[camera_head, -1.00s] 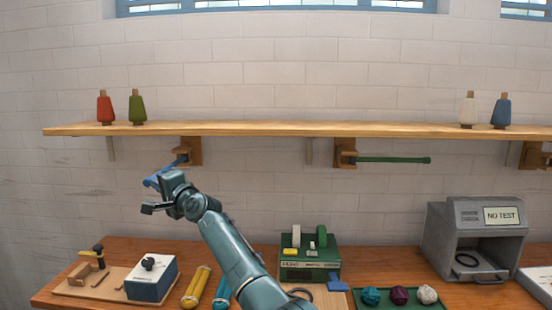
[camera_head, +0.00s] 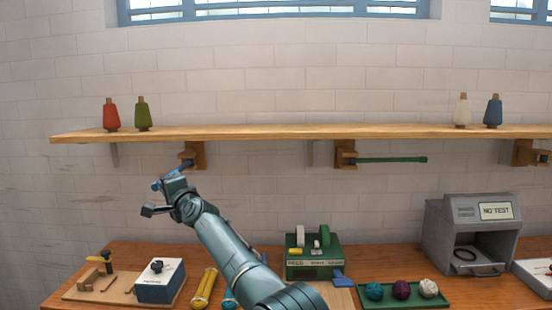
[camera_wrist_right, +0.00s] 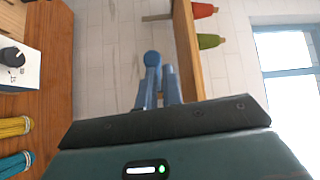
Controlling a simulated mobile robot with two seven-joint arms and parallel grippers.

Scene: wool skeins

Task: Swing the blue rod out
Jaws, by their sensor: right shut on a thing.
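The blue rod (camera_head: 184,168) juts from the leftmost wooden bracket (camera_head: 199,155) under the shelf, slanting out from the wall toward me and a little left. My right gripper (camera_head: 160,189) is shut on the rod near its outer end and hides part of it. The right wrist view shows the blue rod (camera_wrist_right: 152,74) with a round end, right beyond the dark gripper body; the fingertips are hard to make out there. My left gripper is in no view.
The wooden shelf (camera_head: 300,132) runs above, carrying red, green, white and blue cones. A green rod (camera_head: 392,160) lies along the wall from the middle bracket (camera_head: 345,154).

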